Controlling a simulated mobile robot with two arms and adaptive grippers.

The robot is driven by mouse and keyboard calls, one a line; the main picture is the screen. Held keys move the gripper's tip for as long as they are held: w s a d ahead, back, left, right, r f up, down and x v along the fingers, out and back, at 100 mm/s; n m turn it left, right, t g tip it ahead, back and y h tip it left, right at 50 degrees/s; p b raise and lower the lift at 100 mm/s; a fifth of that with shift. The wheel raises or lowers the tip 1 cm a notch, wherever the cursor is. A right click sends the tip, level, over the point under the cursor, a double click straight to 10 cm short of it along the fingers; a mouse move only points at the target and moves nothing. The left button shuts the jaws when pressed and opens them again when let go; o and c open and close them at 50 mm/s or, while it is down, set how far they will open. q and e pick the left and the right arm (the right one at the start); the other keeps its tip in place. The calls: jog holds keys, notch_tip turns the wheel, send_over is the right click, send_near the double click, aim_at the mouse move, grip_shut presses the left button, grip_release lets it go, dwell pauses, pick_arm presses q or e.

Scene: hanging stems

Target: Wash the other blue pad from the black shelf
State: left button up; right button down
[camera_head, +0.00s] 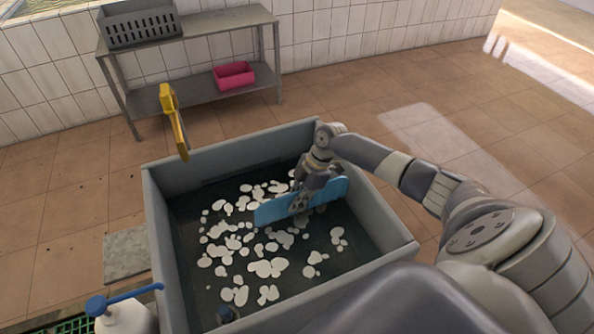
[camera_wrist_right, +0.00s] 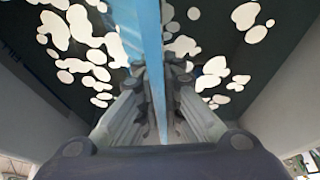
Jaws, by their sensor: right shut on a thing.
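The blue pad (camera_head: 272,211) is a flat blue slab held over or in the water of a grey basin (camera_head: 158,222). Dark water with white foam patches fills the basin. My right gripper (camera_head: 303,202) is shut on the pad near its middle. In the right wrist view the pad (camera_wrist_right: 151,45) shows edge-on between the two fingers of the gripper (camera_wrist_right: 160,85). I cannot tell how deep its lower edge sits. The left gripper is not in view. No black shelf can be made out for certain.
A grey metal rack (camera_head: 200,22) by the tiled wall holds a grey perforated crate (camera_head: 140,28) and a pink bin (camera_head: 234,76). A yellow fixture (camera_head: 174,120) rises at the basin's far left. A white bottle with a blue pump (camera_head: 124,318) stands at the front left. Floor at right is clear.

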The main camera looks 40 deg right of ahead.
notch_tip(320, 180, up, 28)
jog(key=p, duration=1.2)
jog(key=shift+r+p, duration=0.25)
jog(key=shift+p, duration=0.1)
jog(key=shift+f, duration=0.1)
dwell(0.8)
